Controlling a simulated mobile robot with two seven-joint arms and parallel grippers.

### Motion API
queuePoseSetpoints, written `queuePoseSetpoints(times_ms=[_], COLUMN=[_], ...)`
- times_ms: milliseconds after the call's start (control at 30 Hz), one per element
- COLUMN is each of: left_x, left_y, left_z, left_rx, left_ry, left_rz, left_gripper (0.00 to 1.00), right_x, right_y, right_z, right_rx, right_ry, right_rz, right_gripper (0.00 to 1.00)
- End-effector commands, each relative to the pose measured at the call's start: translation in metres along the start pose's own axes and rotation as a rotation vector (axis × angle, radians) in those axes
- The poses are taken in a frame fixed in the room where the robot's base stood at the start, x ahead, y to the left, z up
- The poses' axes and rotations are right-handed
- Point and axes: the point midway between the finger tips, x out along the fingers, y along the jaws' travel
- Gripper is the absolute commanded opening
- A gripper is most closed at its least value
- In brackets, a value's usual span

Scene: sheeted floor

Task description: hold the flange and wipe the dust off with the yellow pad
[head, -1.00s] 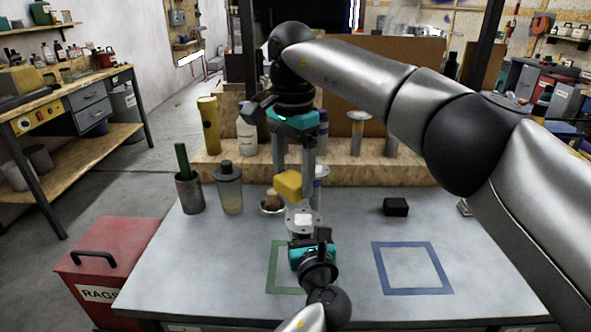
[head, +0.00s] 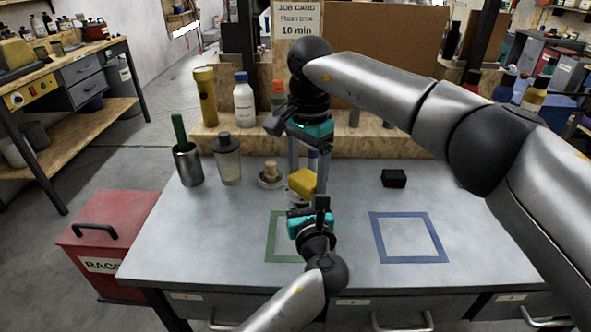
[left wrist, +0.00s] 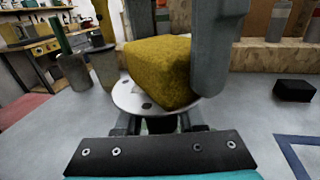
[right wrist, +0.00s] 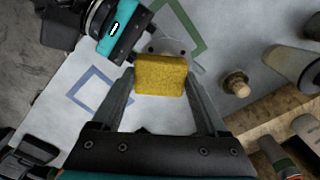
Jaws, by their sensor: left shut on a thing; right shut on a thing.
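The yellow pad (head: 302,183) is held between the fingers of my right gripper (right wrist: 163,85), above the bench. In the left wrist view the pad (left wrist: 158,70) covers much of the flange (left wrist: 128,98), a pale metal disc with bolt holes, and looks to be on or just over its face. My left gripper (left wrist: 157,122) is shut on the flange from below. In the right wrist view a bit of the flange (right wrist: 152,47) shows behind the pad. In the head view the flange is mostly hidden by my left wrist and the pad. Dust under the pad is hidden.
A green square outline (head: 271,240) and a blue square outline (head: 441,250) mark the bench. A black block (head: 394,178), a wooden-handled brush in a dish (head: 270,176), a bottle (head: 227,160) and a metal cup (head: 188,166) stand around. A wooden riser (head: 400,150) runs behind.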

Motion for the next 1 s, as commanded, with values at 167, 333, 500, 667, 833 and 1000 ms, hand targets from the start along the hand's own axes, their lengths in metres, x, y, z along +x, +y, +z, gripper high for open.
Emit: queuePoseSetpoints(times_ms=[167, 333, 500, 667, 833, 1000], left_x=[0.0, 0.0, 0.0, 0.0, 0.0, 0.0], left_y=[0.0, 0.0, 0.0, 0.0, 0.0, 0.0], left_z=[-0.001, -0.001, -0.001, 0.0, -0.001, -0.001], left_rx=[0.0, 0.0, 0.001, 0.001, 0.001, 0.0], left_ry=[0.001, 0.001, 0.001, 0.001, 0.001, 0.001], left_rz=[0.001, 0.0, 0.0, 0.0, 0.0, 0.0], left_gripper=[0.0, 0.0, 0.0, 0.0, 0.0, 0.0], right_x=[-0.001, 0.001, 0.001, -0.015, -0.032, -0.048], right_y=[0.004, -0.007, -0.018, -0.022, -0.021, -0.021], right_z=[-0.004, 0.008, 0.019, 0.021, 0.021, 0.021], right_rx=[-0.002, 0.0, -0.001, -0.001, 0.0, 0.0], right_ry=[0.0, 0.0, 0.0, 0.002, 0.001, 0.001], right_rz=[0.002, 0.002, 0.001, -0.003, 0.0, -0.001], right_gripper=[0.32, 0.32, 0.32, 0.32, 0.32, 0.32])
